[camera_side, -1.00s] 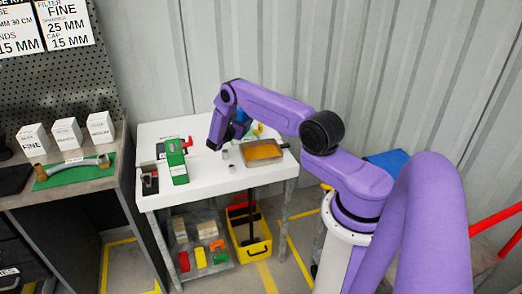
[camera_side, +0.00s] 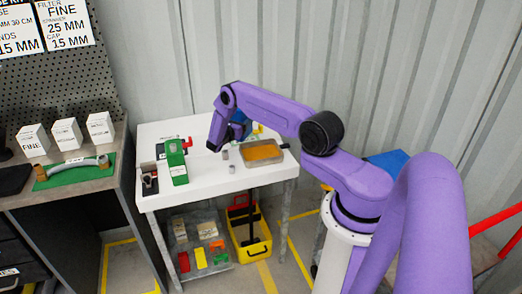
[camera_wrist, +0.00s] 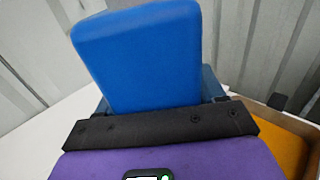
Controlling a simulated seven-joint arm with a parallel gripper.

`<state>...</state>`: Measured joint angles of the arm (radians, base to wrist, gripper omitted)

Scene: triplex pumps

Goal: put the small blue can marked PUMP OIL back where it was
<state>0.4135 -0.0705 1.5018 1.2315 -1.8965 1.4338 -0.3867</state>
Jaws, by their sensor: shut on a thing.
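My gripper (camera_side: 237,130) is over the back part of the white table (camera_side: 222,182). It is shut on a blue can (camera_wrist: 138,55), which fills the upper middle of the wrist view between the two jaws. In the side view my arm hides most of the can and the fingertips. The PUMP OIL marking is not readable. I cannot tell whether the can's bottom touches the table.
A tray with an orange-brown surface (camera_side: 263,152) stands close on the right. Small grey cylinders (camera_side: 231,169) stand in front. A green block-like part (camera_side: 176,161) and a red-handled part (camera_side: 188,142) are at left. The front right of the table is clear.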

